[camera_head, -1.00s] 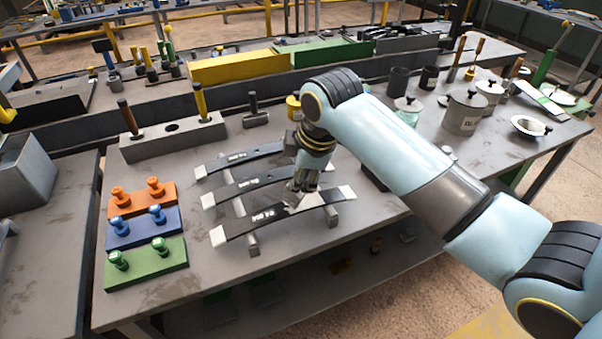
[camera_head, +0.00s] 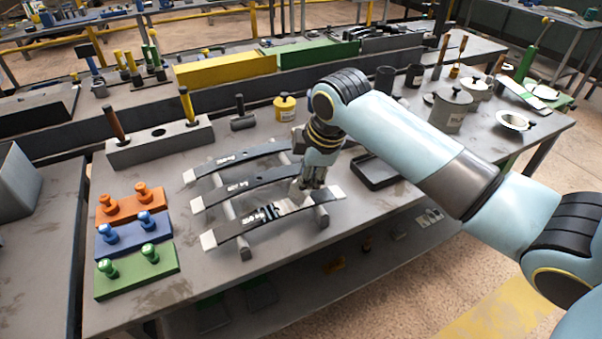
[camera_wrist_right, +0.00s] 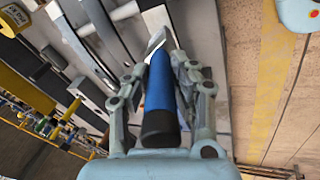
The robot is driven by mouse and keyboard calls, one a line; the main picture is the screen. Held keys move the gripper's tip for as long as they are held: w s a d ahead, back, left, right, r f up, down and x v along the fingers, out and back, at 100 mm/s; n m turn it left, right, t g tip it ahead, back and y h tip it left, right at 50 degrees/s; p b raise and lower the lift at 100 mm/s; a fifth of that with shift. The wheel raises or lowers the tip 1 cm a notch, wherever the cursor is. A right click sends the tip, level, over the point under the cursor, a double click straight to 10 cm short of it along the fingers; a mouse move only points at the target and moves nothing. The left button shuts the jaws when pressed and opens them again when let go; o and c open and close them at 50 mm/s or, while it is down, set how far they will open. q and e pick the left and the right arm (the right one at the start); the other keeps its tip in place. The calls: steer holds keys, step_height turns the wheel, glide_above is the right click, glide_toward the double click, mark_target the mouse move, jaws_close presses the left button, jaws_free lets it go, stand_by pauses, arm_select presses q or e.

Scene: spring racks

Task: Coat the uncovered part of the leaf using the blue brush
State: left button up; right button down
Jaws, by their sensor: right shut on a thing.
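Three dark curved leaves lie across two grey supports: the far leaf (camera_head: 232,160), the middle leaf (camera_head: 235,187) and the near leaf (camera_head: 243,226), all with pale ends. The near leaf has dark streaks and a lighter grey patch (camera_head: 288,208) right of its lettering. My right gripper (camera_head: 308,188) is over the right part of the near leaf. It is shut on the blue brush (camera_wrist_right: 160,90), whose blue handle and pale tip show in the wrist view; whether the tip touches the leaf is unclear. My left gripper is out of view.
Orange, blue and green blocks (camera_head: 135,271) with knobs stand at the left. A yellow can (camera_head: 284,108), a hammer (camera_head: 241,118) and a grey tool block (camera_head: 150,148) stand behind the leaves. A black tray (camera_head: 376,184) and several pots (camera_head: 449,110) are to the right.

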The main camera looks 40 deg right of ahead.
steer(key=a, duration=0.3)
steer(key=shift+w+a+f, duration=0.15)
steer(key=shift+w+a, duration=0.25)
stand_by(0.9)
step_height(320, 180, up, 6)
steer(key=shift+d, duration=0.25)
stand_by(0.4)
step_height(320, 180, up, 3)
steer(key=shift+r, duration=0.1)
stand_by(0.4)
steer(key=shift+f, duration=0.2)
stand_by(0.5)
